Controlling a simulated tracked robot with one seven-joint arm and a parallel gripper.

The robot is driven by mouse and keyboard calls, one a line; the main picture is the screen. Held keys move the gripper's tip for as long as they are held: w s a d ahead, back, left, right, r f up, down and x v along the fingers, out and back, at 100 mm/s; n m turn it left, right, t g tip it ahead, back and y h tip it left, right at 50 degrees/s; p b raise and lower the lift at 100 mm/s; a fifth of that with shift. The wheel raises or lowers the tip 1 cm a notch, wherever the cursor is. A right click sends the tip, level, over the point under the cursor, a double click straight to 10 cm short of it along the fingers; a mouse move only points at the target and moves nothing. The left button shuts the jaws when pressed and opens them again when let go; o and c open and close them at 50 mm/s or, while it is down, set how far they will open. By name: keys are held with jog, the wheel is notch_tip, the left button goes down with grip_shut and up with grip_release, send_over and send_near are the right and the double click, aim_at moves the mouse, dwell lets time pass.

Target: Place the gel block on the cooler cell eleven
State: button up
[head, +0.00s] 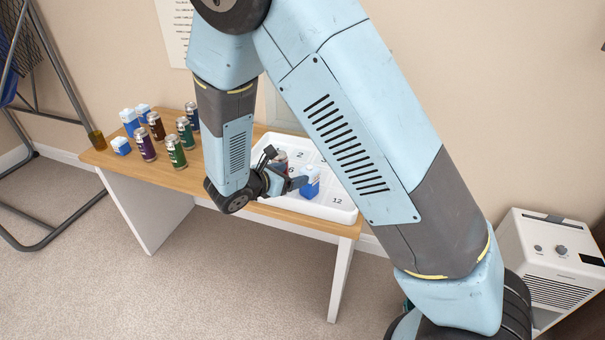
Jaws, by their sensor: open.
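The white cooler tray (338,213) stands at the right end of the wooden table, with numbered cells; 2 and 12 are readable. A blue block with a white top (311,184), which looks like the gel block, stands upright in the tray just left of the cell marked 12. The number of its own cell is hidden. My gripper (296,182) is open at the block's left side, its fingers pointing right towards it. I cannot tell whether a finger touches the block. My arm hides the tray's left part.
A can (280,158) stands in the tray behind my gripper. A white appliance (548,262) stands at right. A metal-framed rack is at far left.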

jog(key=v, duration=0.6)
jog(key=s+d+r+m+g+y, duration=0.15)
jog(key=d+r+m+g, duration=0.25)
jog(key=d+r+m, duration=0.45)
jog(key=s+d+r+m+g+y, duration=0.1)
jog(key=s+d+r+m+g, duration=0.3)
jog(key=d, duration=0.7)
jog(key=s+d+r+m+t+y, duration=0.3)
jog(key=s+d+r+m+y, duration=0.3)
jog(key=s+d+r+m, duration=0.4)
notch_tip(320, 180, up, 3)
jog(key=s+m, duration=0.1)
jog(key=m, duration=0.4)
jog(key=shift+s+d+t, duration=0.25)
jog(key=shift+s+t, duration=0.05)
jog(key=shift+s, duration=0.05)
jog(key=shift+r+y, duration=0.15)
jog(key=shift+y, duration=0.1)
jog(key=shift+w, duration=0.2)
